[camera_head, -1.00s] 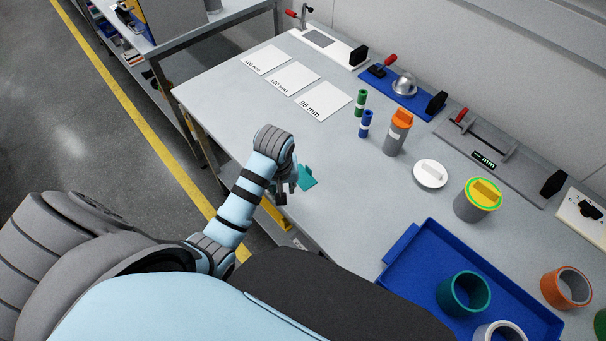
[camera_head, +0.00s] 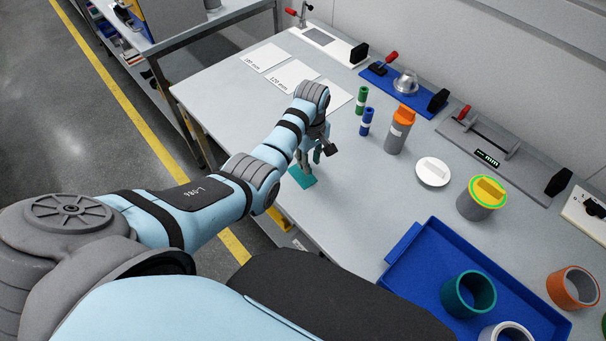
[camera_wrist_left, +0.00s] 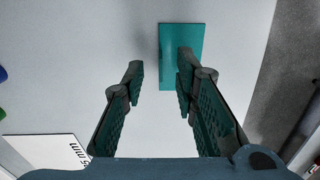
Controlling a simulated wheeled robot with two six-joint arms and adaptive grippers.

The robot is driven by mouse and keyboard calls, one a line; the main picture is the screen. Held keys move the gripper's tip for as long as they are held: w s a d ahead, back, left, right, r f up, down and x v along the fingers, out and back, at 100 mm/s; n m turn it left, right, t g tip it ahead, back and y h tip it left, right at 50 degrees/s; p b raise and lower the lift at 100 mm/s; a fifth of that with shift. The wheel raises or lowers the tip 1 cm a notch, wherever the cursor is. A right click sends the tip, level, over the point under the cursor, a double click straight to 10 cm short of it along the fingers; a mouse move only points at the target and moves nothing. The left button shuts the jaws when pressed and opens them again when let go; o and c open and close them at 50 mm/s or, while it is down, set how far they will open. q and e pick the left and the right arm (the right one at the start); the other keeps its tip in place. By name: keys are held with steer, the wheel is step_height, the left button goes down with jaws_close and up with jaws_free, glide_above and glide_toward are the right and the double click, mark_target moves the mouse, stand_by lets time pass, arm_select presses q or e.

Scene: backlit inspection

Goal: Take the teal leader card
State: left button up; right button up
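The teal leader card (camera_head: 303,179) lies flat on the grey bench near its front left edge. In the left wrist view the card (camera_wrist_left: 181,45) is ahead of the fingertips, to the right of centre, and the right-hand finger covers part of its lower end. My left gripper (camera_head: 312,158) hangs over the bench just beyond the card in the head view, partly overlapping it. In the left wrist view its fingers (camera_wrist_left: 160,78) are apart with nothing between them. My right gripper does not show.
A green cylinder (camera_head: 361,100), a blue cylinder (camera_head: 366,122) and an orange-topped grey cylinder (camera_head: 397,137) stand right of the gripper. White size cards (camera_head: 292,75) lie behind the arm. A blue tray (camera_head: 400,255) holds rings at the front right. The bench is clear around the card.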

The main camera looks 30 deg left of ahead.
arm_select(q)
step_height(320, 180, down, 2)
steer(key=shift+f+b, duration=0.15)
steer(key=shift+b, duration=0.15)
jaws_close()
